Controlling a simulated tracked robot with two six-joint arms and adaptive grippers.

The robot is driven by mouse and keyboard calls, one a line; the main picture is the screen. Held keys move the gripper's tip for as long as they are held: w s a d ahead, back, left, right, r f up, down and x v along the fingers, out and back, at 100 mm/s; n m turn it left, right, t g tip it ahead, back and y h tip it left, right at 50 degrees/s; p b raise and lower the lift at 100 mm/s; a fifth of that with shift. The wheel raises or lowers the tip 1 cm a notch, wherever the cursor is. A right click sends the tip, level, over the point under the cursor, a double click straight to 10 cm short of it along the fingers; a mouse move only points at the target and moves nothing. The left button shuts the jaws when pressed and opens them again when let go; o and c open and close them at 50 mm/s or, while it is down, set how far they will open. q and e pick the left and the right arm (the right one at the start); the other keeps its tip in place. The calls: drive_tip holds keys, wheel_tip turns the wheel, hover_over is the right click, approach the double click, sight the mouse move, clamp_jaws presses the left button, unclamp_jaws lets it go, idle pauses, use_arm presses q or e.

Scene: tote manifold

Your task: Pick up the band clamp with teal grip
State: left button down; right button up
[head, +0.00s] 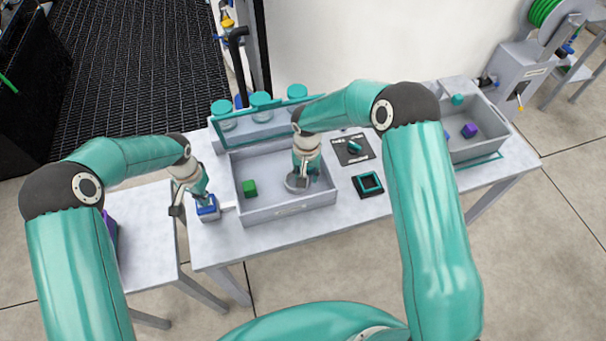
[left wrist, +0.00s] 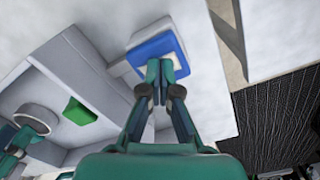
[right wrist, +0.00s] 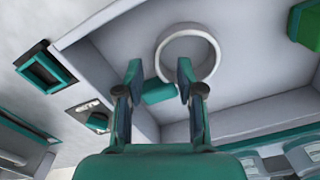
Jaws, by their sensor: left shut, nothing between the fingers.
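The band clamp is a grey ring with a teal grip block, lying in the grey middle tote; its ring (head: 293,184) shows partly beneath my right arm in the head view. In the right wrist view the ring (right wrist: 188,38) and the teal grip (right wrist: 158,92) are clear. My right gripper (right wrist: 159,75) is open, its fingers on either side of the teal grip; contact cannot be told. My left gripper (left wrist: 160,68) is shut and empty, its tips at the blue top (left wrist: 152,48) of a small box (head: 208,213); whether they touch cannot be told.
The middle tote (head: 290,211) also holds a green cube (head: 249,188). A dark square frame (head: 367,184) and a black panel with a teal knob (head: 354,148) lie to its right. A second tote (head: 484,144) holds a purple block (head: 469,130). Teal-capped cylinders stand behind.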

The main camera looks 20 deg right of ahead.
wheel_tip(320, 180, down, 2)
drive_tip(key=shift+f, duration=0.15)
clamp_jaws()
idle(0.4)
wheel_tip(320, 180, up, 14)
drive_tip(key=s, duration=0.9)
idle(0.7)
use_arm(q)
drive_tip(key=shift+f, duration=0.1)
